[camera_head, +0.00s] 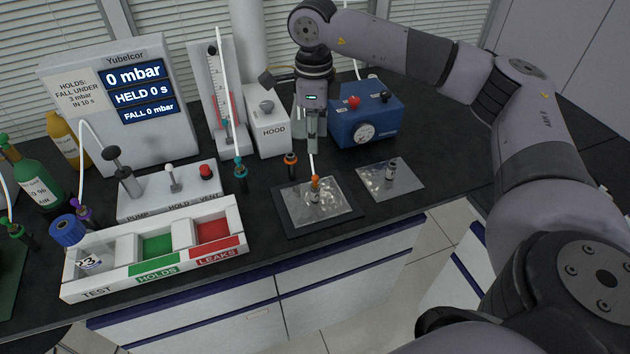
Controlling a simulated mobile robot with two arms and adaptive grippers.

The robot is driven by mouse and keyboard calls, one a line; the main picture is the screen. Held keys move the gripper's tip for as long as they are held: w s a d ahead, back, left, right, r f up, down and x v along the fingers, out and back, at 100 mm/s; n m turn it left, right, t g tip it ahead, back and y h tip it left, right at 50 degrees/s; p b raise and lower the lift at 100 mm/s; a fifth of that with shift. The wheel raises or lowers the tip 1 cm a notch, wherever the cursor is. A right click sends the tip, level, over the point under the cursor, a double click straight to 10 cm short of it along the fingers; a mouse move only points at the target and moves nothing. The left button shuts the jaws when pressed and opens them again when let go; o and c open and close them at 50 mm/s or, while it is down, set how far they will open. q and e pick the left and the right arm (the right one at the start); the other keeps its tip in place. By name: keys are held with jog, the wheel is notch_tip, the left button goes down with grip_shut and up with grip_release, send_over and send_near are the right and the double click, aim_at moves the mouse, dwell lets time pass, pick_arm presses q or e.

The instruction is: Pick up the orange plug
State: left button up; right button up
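A dark holder with an orange ring (291,160) stands just left of the gripper. My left gripper is out of view.
A blue pump box (368,117) and the white HOOD box (267,130) stand behind. The sorting tray (84,289) and a teal plug (240,170) are at left.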

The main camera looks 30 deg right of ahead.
aim_at(316, 176)
notch_tip(316, 176, down, 8)
jog(key=shift+f+p, duration=0.2)
jog(key=shift+p, duration=0.75)
jog(key=shift+w+d+f+p, duration=0.1)
jog(key=shift+d+f+p, duration=0.05)
jog(key=shift+f+p, duration=0.4)
notch_tip(316, 176, down, 4)
jog(key=shift+w+d+r+p, duration=0.1)
jog(key=shift+d+r+p, duration=0.05)
jog(key=shift+p, duration=0.5)
jog(key=shift+f, duration=0.25)
jog(key=shift+c, duration=0.4)
grip_shut()
